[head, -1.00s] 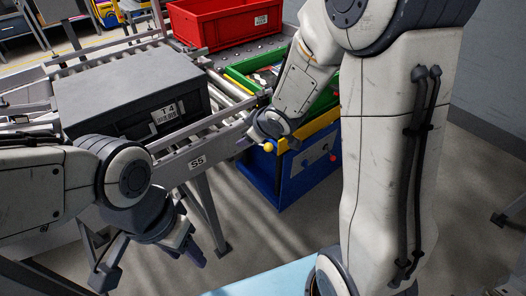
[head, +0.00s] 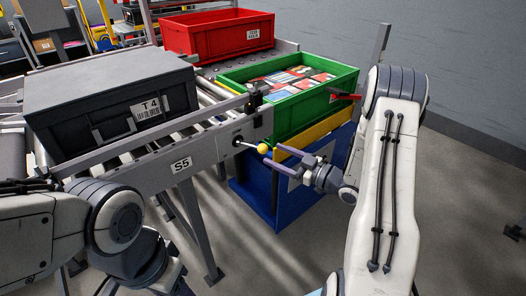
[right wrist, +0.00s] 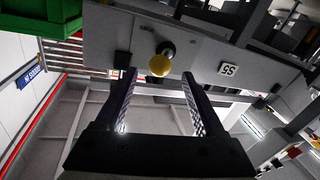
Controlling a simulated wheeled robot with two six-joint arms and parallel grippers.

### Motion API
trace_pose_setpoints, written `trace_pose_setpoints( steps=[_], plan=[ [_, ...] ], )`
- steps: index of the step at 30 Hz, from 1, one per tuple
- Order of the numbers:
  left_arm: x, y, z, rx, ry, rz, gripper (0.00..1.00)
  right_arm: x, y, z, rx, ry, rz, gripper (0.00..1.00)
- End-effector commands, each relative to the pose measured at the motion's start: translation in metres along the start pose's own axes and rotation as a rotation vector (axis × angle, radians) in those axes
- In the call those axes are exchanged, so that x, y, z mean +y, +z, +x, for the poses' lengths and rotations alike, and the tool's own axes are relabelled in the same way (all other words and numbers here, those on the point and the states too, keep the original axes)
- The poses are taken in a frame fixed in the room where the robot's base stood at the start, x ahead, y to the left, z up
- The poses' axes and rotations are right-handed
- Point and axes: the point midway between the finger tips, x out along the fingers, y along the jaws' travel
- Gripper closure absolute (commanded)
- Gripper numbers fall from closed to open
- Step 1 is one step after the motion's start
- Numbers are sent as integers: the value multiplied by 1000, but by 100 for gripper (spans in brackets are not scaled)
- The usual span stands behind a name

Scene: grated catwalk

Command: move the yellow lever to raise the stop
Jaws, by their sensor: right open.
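The yellow lever's ball knob (head: 262,148) sits on a thin stem from the grey plate at the conveyor rail's end. The stem points right and slightly down in the head view. My right gripper (head: 271,155) is open, just right of the knob, its fingers pointing at it. In the right wrist view the knob (right wrist: 160,63) lies between the lines of the two fingers, around or just beyond their tips; I cannot tell contact. A dark bracket (head: 256,97) stands at the rail's end; I cannot tell if it is the stop. My left gripper is mostly cut off at the bottom left.
A dark grey tote (head: 75,115) marked T4 is on the conveyor behind the rail (head: 130,175), marked S5. A green crate (head: 318,108) with coloured packs stands beyond the lever, above a blue stand (head: 258,203). A red crate (head: 218,40) is behind. Floor is open at right.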

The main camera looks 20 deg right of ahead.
Motion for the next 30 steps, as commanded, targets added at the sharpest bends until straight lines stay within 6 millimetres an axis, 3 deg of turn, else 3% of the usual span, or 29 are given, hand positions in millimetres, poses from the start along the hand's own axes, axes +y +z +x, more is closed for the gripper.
trace_pose_setpoints(
  steps=[3,9,21,27,30],
  plan=[
    [0,0,2,0,0,0,50,-1,1,24,0,-5,-2,29],
    [0,0,4,0,0,0,50,-1,1,49,-1,-2,0,29],
    [0,0,4,0,0,0,50,0,0,57,-2,1,0,29],
    [0,0,4,0,0,0,50,0,0,57,-2,1,0,100],
    [0,0,4,0,0,0,50,0,1,56,-2,2,0,100]
  ],
)
